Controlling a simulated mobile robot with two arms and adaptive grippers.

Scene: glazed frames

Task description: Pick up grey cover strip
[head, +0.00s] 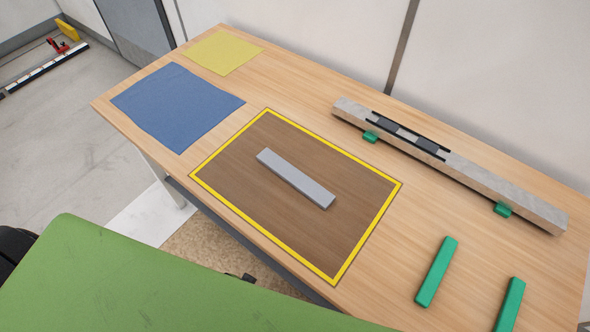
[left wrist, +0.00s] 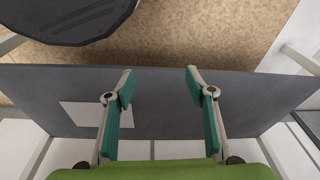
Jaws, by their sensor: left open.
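The grey cover strip (head: 296,179) lies flat on a brown area with a yellow border (head: 366,233) on the wooden table. It lies diagonally, from upper left to lower right, with clear space around it. My left gripper (left wrist: 160,84) shows only in the left wrist view, with its two green-padded fingers apart and nothing between them. That view shows no cover strip. My right gripper is not in view.
A long grey beam (head: 478,180) with green blocks at its side lies along the table's back. Two green bars (head: 436,272) lie front right. A blue cloth (head: 178,105) and a yellow cloth (head: 224,52) lie at the left. A green surface (head: 130,280) fills the lower left.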

